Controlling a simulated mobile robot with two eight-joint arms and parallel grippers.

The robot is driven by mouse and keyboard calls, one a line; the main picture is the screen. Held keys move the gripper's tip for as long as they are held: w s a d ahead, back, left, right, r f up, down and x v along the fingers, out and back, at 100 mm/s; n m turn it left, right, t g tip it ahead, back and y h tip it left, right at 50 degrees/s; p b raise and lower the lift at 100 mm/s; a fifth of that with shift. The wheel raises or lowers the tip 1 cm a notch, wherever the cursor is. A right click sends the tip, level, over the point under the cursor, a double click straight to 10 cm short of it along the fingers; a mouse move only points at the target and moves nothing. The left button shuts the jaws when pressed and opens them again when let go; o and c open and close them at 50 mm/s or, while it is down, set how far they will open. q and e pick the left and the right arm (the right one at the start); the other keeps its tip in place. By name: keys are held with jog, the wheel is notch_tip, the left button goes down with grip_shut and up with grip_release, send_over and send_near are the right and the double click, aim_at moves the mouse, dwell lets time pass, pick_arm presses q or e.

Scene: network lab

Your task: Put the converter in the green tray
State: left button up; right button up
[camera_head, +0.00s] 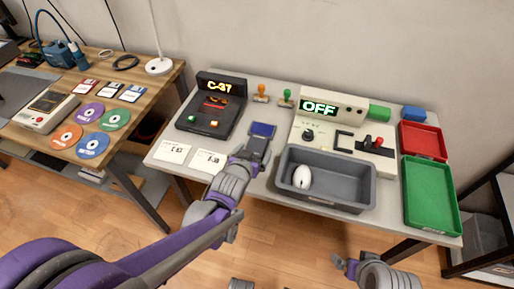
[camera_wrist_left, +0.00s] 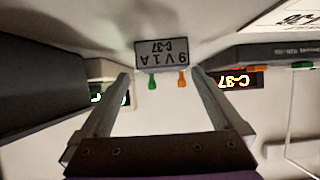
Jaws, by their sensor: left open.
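The converter appears as a dark blue block (camera_head: 262,130) at the end of my left arm on the grey table. In the left wrist view a grey label reading "9V 1A C-37" shows on it (camera_wrist_left: 165,55). My left gripper (camera_head: 254,146) is open, with its fingertips on either side of the converter or just short of it; I cannot tell whether they touch it. The green tray (camera_head: 431,228) lies empty at the table's right end. My right gripper (camera_head: 345,265) is low at the bottom right, away from the table objects; its jaws are unclear.
A grey bin (camera_head: 325,196) holding a white mouse (camera_head: 302,177) stands between the converter and the green tray. Behind it is a console reading "OFF" (camera_head: 318,107). A red tray (camera_head: 422,141) lies behind the green one. A black "C-37" device (camera_head: 212,110) stands left.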

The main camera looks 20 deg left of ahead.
aim_at(256, 146)
pick_arm(q)
jog(key=x, duration=0.3)
jog(key=b+x, duration=0.1)
jog(key=x, duration=0.1)
jog(key=shift+a, duration=0.25)
jog(key=c, duration=1.6)
